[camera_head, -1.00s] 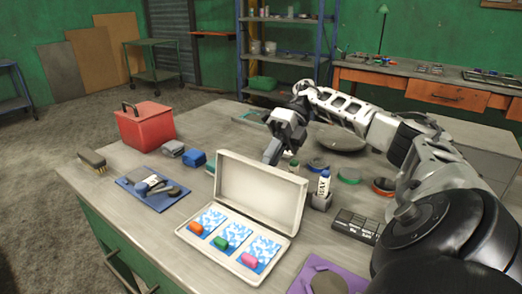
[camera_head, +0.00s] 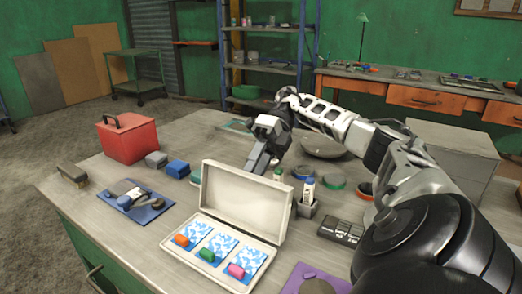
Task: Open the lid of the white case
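The white case (camera_head: 243,199) stands on the grey table with its lid (camera_head: 244,197) raised upright at the back. Its shallow base holds blue-and-white patterned cards, with an orange (camera_head: 181,240), a green (camera_head: 207,255) and a pink piece (camera_head: 236,271) on them. My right gripper (camera_head: 256,164) points down just behind the lid's top edge. Its fingertips are partly hidden by the lid, and I cannot tell whether they are open or touch it. My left gripper is not in view.
A red box (camera_head: 128,139) stands at the back left of the table. A blue mat with tools (camera_head: 149,211) lies left of the case. A small holder with a bottle (camera_head: 308,197) and a dark keypad-like box (camera_head: 341,230) are to the right.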

